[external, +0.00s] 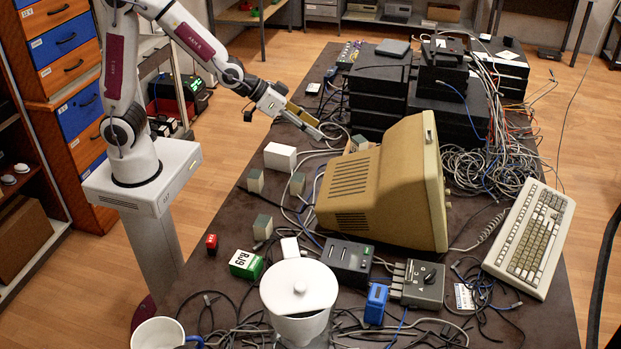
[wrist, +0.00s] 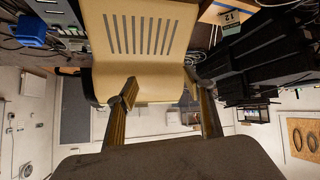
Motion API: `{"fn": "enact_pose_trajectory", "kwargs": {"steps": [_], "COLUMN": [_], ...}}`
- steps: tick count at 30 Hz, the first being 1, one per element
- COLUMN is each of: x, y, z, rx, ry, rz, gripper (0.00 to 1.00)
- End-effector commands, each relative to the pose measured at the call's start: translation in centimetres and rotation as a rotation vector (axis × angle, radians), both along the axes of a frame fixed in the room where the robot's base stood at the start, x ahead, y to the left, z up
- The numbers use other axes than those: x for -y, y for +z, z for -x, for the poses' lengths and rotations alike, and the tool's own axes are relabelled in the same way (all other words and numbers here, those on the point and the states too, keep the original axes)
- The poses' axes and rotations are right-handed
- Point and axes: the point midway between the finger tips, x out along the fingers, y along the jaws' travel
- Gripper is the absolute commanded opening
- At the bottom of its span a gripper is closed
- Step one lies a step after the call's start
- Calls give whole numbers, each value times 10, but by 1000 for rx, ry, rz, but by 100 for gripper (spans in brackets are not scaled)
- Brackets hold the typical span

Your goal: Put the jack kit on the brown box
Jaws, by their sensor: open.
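A small green and white box marked RJ9 (external: 246,265), which looks like the jack kit, sits at the table's left side, left of the black switch box. My gripper (external: 318,130) is far from it, above the table's far left edge beyond the beige monitor. In the wrist view my gripper (wrist: 165,92) has its two fingers spread wide with nothing held between them. A brown piece with a green tag (wrist: 212,10) shows partly beside the monitor in the wrist view; I cannot tell whether it is the brown box. A brown carton (external: 24,236) also stands on the left shelf.
The beige monitor (external: 375,185) fills the table's middle. Black device stacks (external: 380,95) and tangled cables (external: 470,165) lie behind it. A white lidded pot (external: 299,290), a black switch box (external: 347,260), a blue box (external: 376,303) and small grey-green blocks crowd the front and left.

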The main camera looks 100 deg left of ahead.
Motion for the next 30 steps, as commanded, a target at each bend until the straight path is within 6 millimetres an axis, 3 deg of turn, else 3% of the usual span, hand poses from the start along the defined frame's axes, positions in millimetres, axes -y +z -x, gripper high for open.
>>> {"fn": "enact_pose_trajectory", "kwargs": {"steps": [6,15,30], "x": [38,80,125], "y": [26,50,70], "z": [32,87,198], "rx": [-48,-128,-275], "ry": [-84,-188,-325], "rz": [18,27,5], "gripper": [52,52,52]}}
